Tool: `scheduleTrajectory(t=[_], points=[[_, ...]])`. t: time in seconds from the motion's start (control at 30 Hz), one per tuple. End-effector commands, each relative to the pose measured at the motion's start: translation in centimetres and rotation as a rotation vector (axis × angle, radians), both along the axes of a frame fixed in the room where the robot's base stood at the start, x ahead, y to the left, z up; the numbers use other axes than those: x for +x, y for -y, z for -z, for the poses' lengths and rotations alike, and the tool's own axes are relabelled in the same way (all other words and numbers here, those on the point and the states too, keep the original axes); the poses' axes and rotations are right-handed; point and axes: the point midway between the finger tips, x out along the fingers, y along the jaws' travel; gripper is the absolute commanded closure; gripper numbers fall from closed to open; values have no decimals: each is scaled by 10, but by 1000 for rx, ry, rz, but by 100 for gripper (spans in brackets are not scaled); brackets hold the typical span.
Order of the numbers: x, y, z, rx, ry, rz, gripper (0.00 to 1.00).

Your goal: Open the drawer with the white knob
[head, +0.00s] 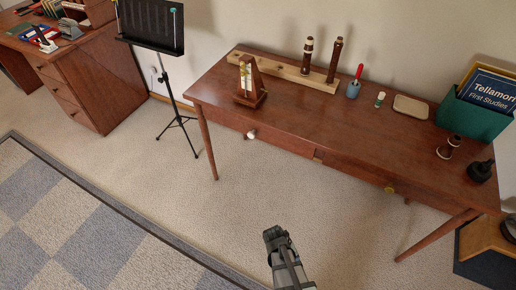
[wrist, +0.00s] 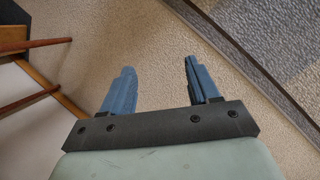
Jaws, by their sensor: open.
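The brown wooden table (head: 310,128) stands against the wall in the head view, with two drawers along its front. The left drawer (head: 272,140) has a white knob (head: 251,134) and looks shut. The right drawer (head: 355,172) has a brass-coloured knob (head: 389,189) and also looks shut. My gripper (head: 274,233) is in front of the table, low in the head view, apart from both knobs. In the wrist view its two blue fingers (wrist: 160,82) are spread with nothing between them, over beige carpet. Neither knob shows in the wrist view.
The carpet in front is clear.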

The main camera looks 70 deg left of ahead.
Motion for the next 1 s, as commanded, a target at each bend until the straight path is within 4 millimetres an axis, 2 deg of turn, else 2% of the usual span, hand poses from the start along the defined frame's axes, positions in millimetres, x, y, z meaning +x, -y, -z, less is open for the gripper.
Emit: scheduleTrajectory(t=[0.03,0.27,0.53,0.67,0.77,0.9,1.0], points=[[-9,-17,-2,10,24,-54,40],[-45,-86,-20,52,161,-313,40],[-92,-184,-60,98,396,-690,40],[-99,-229,-85,92,534,-859,40],[-94,-261,-105,63,648,-973,40],[-90,-304,-133,-19,827,-1155,40],[-91,-329,-151,-114,961,-1294,40]])
